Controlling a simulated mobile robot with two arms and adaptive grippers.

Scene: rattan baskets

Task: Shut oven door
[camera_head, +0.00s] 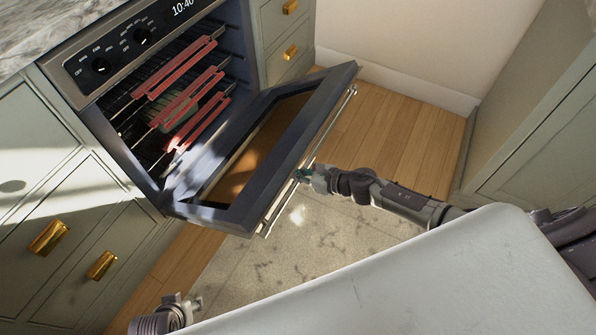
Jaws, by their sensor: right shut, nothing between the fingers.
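The oven door (250,225) hangs open, hinged at its lower edge and tilted down and out from the oven (128,52). A metal bar handle (335,117) runs along its outer edge. My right gripper (301,175) is at the door's outer edge by the handle, near its middle. Its fingers are shut with nothing between them. I cannot tell whether they touch the door. My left gripper (196,303) is at the bottom left, well apart from the door, partly cut off by the frame; its finger state is unclear.
Oven racks with red edge guards (178,95) sit inside the oven cavity. Green cabinets with brass handles (49,238) flank the oven. A patterned rug (265,260) lies on the wooden floor (405,130). A cabinet (520,125) stands on the right.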

